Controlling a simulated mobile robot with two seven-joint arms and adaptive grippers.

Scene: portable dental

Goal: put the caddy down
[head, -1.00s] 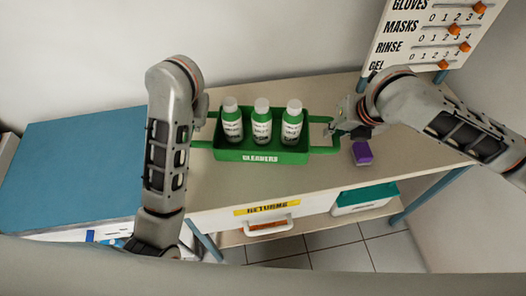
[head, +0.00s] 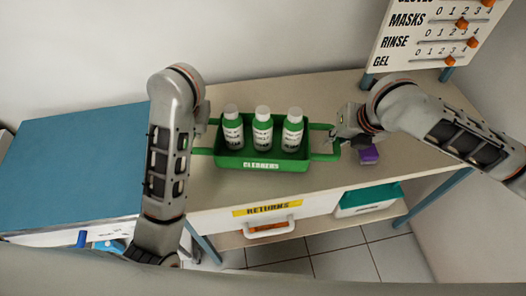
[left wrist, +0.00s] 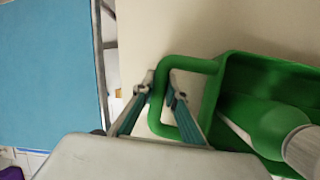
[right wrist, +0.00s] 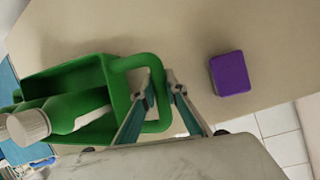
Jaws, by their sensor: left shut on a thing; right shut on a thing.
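The green caddy (head: 232,162), labelled CLEANERS, is level over the desk top and holds 3 white-capped bottles (head: 263,133) with green bodies, upright. Whether its base touches the desk I cannot tell. My left gripper (left wrist: 163,92) is shut on the caddy's left handle (left wrist: 187,62); in the head view my left arm hides most of that grip. My right gripper (right wrist: 158,95) is shut on the right handle (right wrist: 135,62), and it shows at the caddy's right end in the head view (head: 336,140).
A purple box (head: 369,155) lies on the desk (head: 300,183) just right of the caddy, close to my right gripper. A blue-topped surface (head: 70,170) stands at the left. A counter board (head: 425,35) stands at the back right. A RETURNS drawer (head: 267,209) is below the desk front.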

